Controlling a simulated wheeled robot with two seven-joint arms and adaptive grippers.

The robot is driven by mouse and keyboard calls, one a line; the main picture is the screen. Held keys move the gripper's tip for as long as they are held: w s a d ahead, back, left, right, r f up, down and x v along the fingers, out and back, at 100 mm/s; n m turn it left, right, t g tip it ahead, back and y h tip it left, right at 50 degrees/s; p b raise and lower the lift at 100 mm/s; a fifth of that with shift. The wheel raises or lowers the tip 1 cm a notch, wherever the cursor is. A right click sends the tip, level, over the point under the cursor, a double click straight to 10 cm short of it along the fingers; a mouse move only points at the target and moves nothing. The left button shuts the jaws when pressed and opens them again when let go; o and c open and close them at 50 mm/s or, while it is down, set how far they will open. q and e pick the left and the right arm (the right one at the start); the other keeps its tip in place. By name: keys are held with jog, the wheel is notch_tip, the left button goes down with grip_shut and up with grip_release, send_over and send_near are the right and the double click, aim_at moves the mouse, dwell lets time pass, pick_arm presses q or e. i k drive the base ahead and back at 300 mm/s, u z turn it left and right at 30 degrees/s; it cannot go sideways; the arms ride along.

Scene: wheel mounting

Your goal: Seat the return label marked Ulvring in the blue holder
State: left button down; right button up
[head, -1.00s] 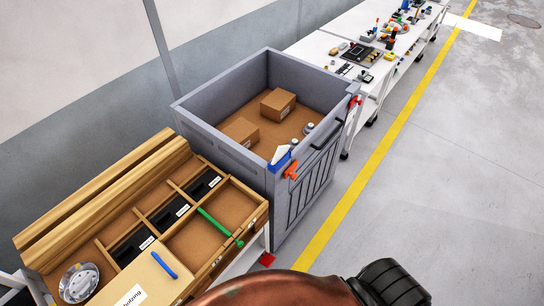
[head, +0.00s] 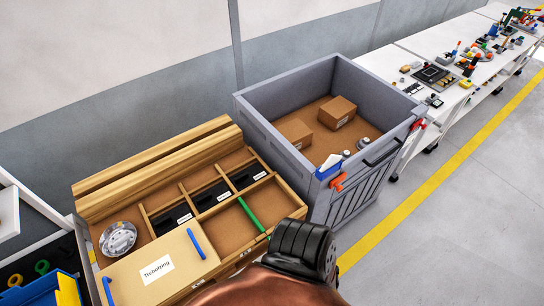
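The blue holder (head: 327,170) is fixed on the near rim of the grey bin. A white card or label (head: 331,161) shows at it, but no print is readable from here and I cannot tell how it sits. Several small white labels, such as one on a black box (head: 183,219), show in the wooden tray; their print is too small to read. No label reads clearly as Ulvring. A copper-coloured part of my arm with a black ribbed joint covers the bottom middle. No fingers of either gripper show.
The grey bin (head: 268,128) holds two cardboard boxes and small metal parts. The wooden tray (head: 157,167) holds a metal disc (head: 118,238), a green bar (head: 250,214) and a lid with a large label (head: 157,270). White tables with tools stand at the upper right.

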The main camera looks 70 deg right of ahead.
aim_at(261, 108)
jog(key=u, duration=1.2)
jog(key=k, duration=1.7)
jog(key=z, duration=1.25)
